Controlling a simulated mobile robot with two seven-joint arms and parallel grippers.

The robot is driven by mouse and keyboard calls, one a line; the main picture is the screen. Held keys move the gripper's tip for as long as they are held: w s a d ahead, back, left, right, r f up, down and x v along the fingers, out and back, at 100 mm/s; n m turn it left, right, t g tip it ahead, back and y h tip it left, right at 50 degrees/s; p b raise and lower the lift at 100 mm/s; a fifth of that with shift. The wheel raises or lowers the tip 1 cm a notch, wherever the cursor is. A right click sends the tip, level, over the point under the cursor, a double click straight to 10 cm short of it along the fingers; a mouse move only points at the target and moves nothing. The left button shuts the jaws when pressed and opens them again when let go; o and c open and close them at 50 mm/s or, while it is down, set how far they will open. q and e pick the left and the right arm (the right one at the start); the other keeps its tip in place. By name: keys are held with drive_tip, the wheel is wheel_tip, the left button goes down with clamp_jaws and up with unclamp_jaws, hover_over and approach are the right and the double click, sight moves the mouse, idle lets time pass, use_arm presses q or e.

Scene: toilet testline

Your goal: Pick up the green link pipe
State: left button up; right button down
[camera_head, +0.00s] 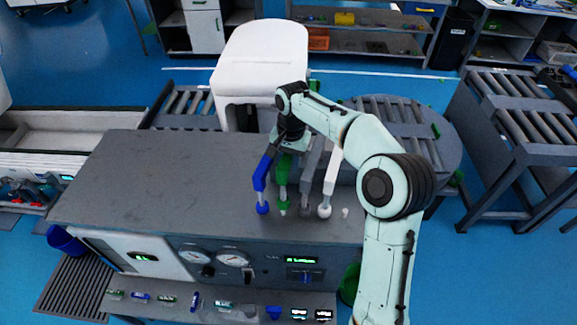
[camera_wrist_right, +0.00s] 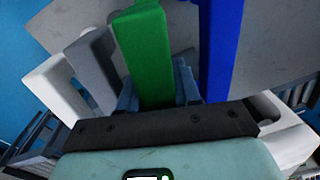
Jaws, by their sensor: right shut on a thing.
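The green link pipe (camera_head: 282,168) stands upright among the other link pipes on the grey bench top. My right gripper (camera_head: 286,150) is at its upper end, coming from above. In the right wrist view the green pipe (camera_wrist_right: 147,55) sits between the two fingers (camera_wrist_right: 157,92), which are shut on it. Whether its lower end touches the bench is hard to tell. My left gripper is not in view.
A blue pipe (camera_head: 260,178) stands close to the left of the green one. A grey pipe (camera_head: 309,170) and a white pipe (camera_head: 331,175) stand close to its right. The bench top (camera_head: 150,180) is clear on the left. A white toilet (camera_head: 258,55) stands behind.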

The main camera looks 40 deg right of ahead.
drive_tip(key=r+p, duration=0.1)
drive_tip(key=r, duration=0.8)
drive_tip(key=shift+w, duration=0.2)
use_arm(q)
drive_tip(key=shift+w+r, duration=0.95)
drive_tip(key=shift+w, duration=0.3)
use_arm(e)
wheel_tip(320, 180, up, 8)
drive_tip(key=shift+f, duration=0.15)
drive_tip(key=shift+s, duration=0.15)
